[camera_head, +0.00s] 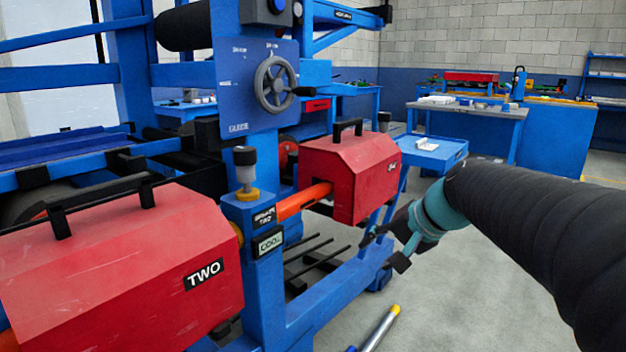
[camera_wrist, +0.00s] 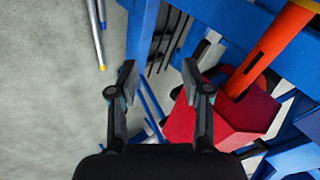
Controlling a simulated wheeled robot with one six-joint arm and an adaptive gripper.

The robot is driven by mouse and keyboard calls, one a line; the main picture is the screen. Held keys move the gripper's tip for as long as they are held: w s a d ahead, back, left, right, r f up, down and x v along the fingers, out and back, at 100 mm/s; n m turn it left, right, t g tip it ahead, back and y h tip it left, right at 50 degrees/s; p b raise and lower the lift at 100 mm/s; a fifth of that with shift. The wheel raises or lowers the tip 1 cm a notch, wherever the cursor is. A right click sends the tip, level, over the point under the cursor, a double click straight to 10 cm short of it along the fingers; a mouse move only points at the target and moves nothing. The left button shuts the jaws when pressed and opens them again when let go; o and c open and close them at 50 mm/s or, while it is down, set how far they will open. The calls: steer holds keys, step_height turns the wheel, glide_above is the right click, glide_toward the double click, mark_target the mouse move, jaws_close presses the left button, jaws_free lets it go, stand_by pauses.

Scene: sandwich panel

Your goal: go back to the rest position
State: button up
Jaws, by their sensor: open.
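My gripper (camera_head: 385,250) is at the end of my black-sleeved arm, which reaches in from the right in the head view. In the wrist view my gripper (camera_wrist: 157,82) has its two fingers apart, with nothing between them. It hangs in front of the blue machine frame (camera_head: 330,292), near a red box-shaped cover (camera_head: 352,172) with a black handle. The red cover also shows in the wrist view (camera_wrist: 245,115), to the right of the fingers. I cannot tell the exact gap between fingers and frame.
A red cover labelled TWO (camera_head: 120,265) stands at the lower left. An orange bar (camera_head: 302,200) runs into the farther cover. A handwheel (camera_head: 274,82) is on a blue panel. A grey rod (camera_head: 380,328) lies low near the floor. Workbenches (camera_head: 470,110) stand behind. Grey floor is open beneath my arm.

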steer(key=s+d+f+n+h, duration=0.1)
steer(key=s+f, duration=0.3)
steer(key=s, duration=0.7)
steer(key=s+d+f+n+h+p, duration=0.1)
steer(key=s+f+n+h, duration=0.3)
steer(key=s, duration=0.7)
steer(key=shift+s+d+f+n+g, duration=0.2)
steer(key=shift+d+f+n+g, duration=0.1)
steer(key=shift+d+f, duration=0.2)
steer(key=shift+c, duration=0.7)
steer(key=shift+a, duration=0.2)
